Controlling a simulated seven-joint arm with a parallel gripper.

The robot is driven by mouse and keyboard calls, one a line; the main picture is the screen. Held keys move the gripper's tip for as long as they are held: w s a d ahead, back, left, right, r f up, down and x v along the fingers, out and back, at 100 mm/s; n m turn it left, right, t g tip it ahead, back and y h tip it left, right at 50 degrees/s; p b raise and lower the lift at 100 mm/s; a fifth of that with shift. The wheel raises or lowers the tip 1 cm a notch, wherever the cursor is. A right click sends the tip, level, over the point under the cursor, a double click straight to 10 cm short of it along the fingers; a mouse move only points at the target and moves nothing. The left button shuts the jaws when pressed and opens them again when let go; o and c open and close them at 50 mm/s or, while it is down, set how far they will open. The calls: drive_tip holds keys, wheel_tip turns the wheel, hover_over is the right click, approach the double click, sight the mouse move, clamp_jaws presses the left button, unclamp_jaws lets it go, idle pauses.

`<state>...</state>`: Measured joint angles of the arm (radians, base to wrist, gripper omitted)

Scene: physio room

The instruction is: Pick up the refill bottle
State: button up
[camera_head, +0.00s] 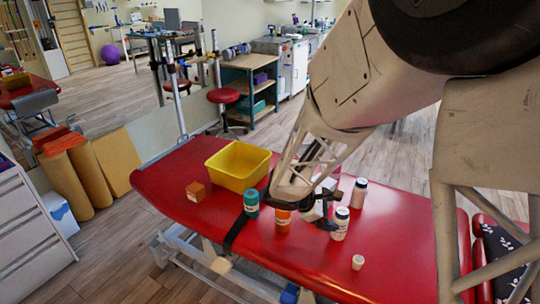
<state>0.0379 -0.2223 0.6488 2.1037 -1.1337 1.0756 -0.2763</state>
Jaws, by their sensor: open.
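Several small bottles stand on the red treatment table (180,176); I cannot tell which is the refill bottle. There is a teal bottle (251,203), an orange bottle (282,220), a white bottle with a label (340,226) and another pale bottle with a dark label (359,194). My gripper (303,212) is open, low over the table. In the picture it lies between the orange bottle and the labelled white bottle, partly overlapping the orange one. I cannot tell whether it touches either. My arm hides part of the table behind it.
A small white object (357,262) is near the front. The table's left end is clear.

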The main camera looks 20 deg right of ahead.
sight(340, 223)
drive_tip(key=w+d+f+n+t+h, duration=0.1)
drive_tip(key=w+f+n, duration=0.1)
drive_tip(key=f, duration=0.2)
drive_tip(key=w+d+f+n+t+h, duration=0.1)
drive_tip(key=w+f+n, duration=0.1)
drive_tip(key=f, duration=0.3)
drive_tip(key=w+d+f+n+t, duration=0.1)
drive_tip(key=w+f+n, duration=0.2)
drive_tip(key=f, duration=0.1)
drive_tip(key=shift+f+n+h, duration=0.2)
drive_tip(key=shift+n+h, duration=0.1)
drive_tip(key=shift+h, duration=0.1)
drive_tip(key=shift+d, duration=0.1)
drive_tip(key=shift+x, duration=1.15)
drive_tip(key=shift+d, duration=0.1)
drive_tip(key=shift+s+x, duration=0.2)
drive_tip(key=shift+x, duration=2.3)
drive_tip(key=c, duration=1.1)
